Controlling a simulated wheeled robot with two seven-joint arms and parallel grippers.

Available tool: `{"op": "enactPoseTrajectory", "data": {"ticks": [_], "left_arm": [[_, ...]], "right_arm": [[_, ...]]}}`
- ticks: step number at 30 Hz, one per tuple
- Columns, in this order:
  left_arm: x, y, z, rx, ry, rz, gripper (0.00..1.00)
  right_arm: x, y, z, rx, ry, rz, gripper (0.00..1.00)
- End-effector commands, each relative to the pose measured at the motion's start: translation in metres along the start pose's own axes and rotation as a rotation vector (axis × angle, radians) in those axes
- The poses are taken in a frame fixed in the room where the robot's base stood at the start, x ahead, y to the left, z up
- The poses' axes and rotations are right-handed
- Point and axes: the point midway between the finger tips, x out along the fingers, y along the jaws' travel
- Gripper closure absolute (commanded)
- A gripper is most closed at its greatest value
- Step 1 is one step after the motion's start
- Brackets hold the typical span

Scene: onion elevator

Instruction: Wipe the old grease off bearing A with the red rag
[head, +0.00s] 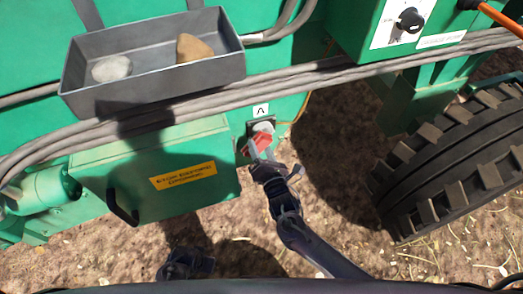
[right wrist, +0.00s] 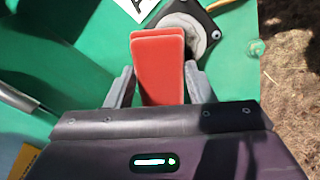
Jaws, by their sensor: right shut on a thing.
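Bearing A (head: 263,127) is a round grey hub on a dark plate on the green machine, below the label A (head: 261,111). It also shows in the right wrist view (right wrist: 188,38), partly hidden behind the rag. The red rag (head: 259,141) looks like a folded block and shows large in the right wrist view (right wrist: 160,66). My right gripper (head: 262,153) is shut on the rag and holds it right in front of the bearing's lower left. I cannot tell whether rag and bearing touch. Grease is not clearly visible. My left gripper is not clearly in view.
A grey tray (head: 155,88) with a pale lump and a brown lump is at upper left. Thick grey cables (head: 330,75) run across above the bearing. A green box (head: 150,165) with a black handle is left of the bearing. A big tyre (head: 450,160) stands at right.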

Motion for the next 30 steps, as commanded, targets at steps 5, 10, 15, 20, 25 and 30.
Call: {"op": "enactPoseTrajectory", "data": {"ticks": [5, 10, 15, 20, 25, 30], "left_arm": [[0.0, 0.0, 0.0, 0.0, 0.0, 0.0, 0.64], [0.001, 0.0, 0.0, 0.0, 0.0, 0.0, 0.64], [0.002, 0.0, 0.0, 0.0, 0.0, 0.0, 0.64], [0.004, 0.0, 0.001, 0.0, 0.0, 0.0, 0.64], [0.005, 0.0, 0.001, 0.0, 0.0, 0.0, 0.64], [0.007, 0.0, 0.001, 0.0, 0.0, 0.0, 0.64]], "right_arm": [[0.0, 0.0, 0.0, 0.0, -0.001, 0.001, 0.7], [0.001, 0.0, 0.0, 0.0, -0.001, 0.001, 0.7], [0.004, 0.0, 0.0, 0.0, -0.001, 0.001, 0.7], [0.007, 0.0, 0.0, 0.0, -0.002, 0.002, 0.7], [0.011, 0.0, 0.0, 0.0, -0.002, 0.002, 0.7], [0.014, 0.0, 0.0, 0.0, -0.001, 0.001, 0.7]]}}
